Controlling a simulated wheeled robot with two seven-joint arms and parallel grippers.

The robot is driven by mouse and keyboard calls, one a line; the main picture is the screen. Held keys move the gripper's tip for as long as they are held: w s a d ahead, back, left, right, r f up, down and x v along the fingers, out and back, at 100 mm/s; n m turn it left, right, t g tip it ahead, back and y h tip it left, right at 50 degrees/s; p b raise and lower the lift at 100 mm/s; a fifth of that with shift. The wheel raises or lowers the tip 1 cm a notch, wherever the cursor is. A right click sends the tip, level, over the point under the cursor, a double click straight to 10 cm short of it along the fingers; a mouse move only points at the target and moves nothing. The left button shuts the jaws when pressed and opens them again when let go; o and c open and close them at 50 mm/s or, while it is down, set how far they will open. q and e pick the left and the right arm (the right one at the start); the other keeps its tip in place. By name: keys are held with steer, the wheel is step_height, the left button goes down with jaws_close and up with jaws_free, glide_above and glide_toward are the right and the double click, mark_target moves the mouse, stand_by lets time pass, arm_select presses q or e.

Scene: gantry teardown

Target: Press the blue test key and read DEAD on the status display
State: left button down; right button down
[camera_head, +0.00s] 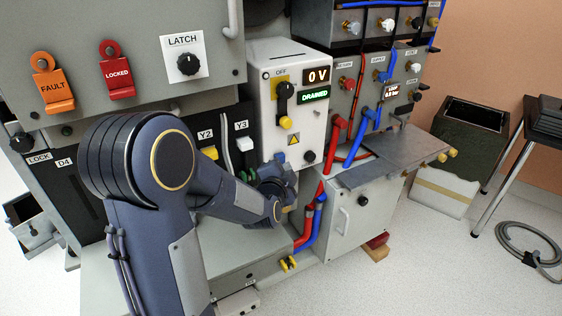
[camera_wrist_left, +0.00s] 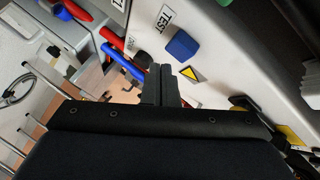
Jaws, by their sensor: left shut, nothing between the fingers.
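The blue test key (camera_wrist_left: 182,45) is a small block beside a TEST label on a pale panel in the left wrist view. In the head view I cannot make it out near my gripper. My left gripper (camera_wrist_left: 162,84) is shut and empty, its fingertips just below the key in that view; I cannot tell whether they touch the panel. In the head view the gripper (camera_head: 284,178) is at the lower front of the white cabinet (camera_head: 270,62), partly hidden by my wrist. The display there shows 0 V (camera_head: 316,76) above a green DRAINED (camera_head: 314,95). My right gripper is not in view.
FAULT (camera_head: 53,85) and LOCKED (camera_head: 117,75) tags hang upper left.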

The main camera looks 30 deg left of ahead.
arm_select(q)
steer(key=shift+a, duration=0.2)
steer(key=shift+w+a, duration=0.2)
steer(key=shift+a, duration=0.05)
steer(key=shift+w+a+b, duration=0.2)
steer(key=shift+a+b, duration=0.1)
steer(key=shift+a, duration=0.05)
stand_by(0.9)
steer(key=shift+d, duration=0.1)
steer(key=shift+s+d+p, duration=0.4)
steer(key=shift+d, duration=0.3)
steer(key=s+d, duration=0.1)
steer(key=s+d+p, duration=0.1)
steer(key=d, duration=0.1)
steer(key=d+p, duration=0.1)
steer(key=d, duration=0.1)
steer(key=shift+s+d, duration=0.15)
steer(key=shift+s, duration=0.25)
